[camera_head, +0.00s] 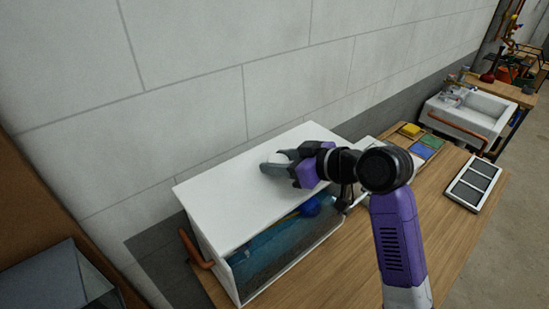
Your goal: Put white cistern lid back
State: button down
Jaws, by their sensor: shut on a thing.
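The white cistern lid (235,195) lies over the top of the white cistern (234,280), covering its opening from this view. The cistern's see-through front shows water and a blue float ball (311,207). My gripper (272,166) is at the upper middle of the lid, shut on it, with a pale rounded part showing at the fingertips. I cannot tell whether the lid rests fully on the rim.
The cistern stands on a wooden bench (300,285) against a grey block wall (180,110). A copper pipe (195,248) sticks out at its left. To the right are a tray of coloured pieces (425,147), a grey-panelled frame (475,184) and a white sink (468,120).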

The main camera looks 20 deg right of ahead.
aim_at(278, 180)
jog(key=shift+f+b, duration=2.25)
jog(key=shift+f, duration=0.8)
jog(key=shift+f+b, duration=0.4)
jog(key=shift+f, duration=0.15)
jog(key=c, duration=0.7)
grip_release()
jog(key=shift+o, duration=0.2)
jog(key=shift+s, duration=0.1)
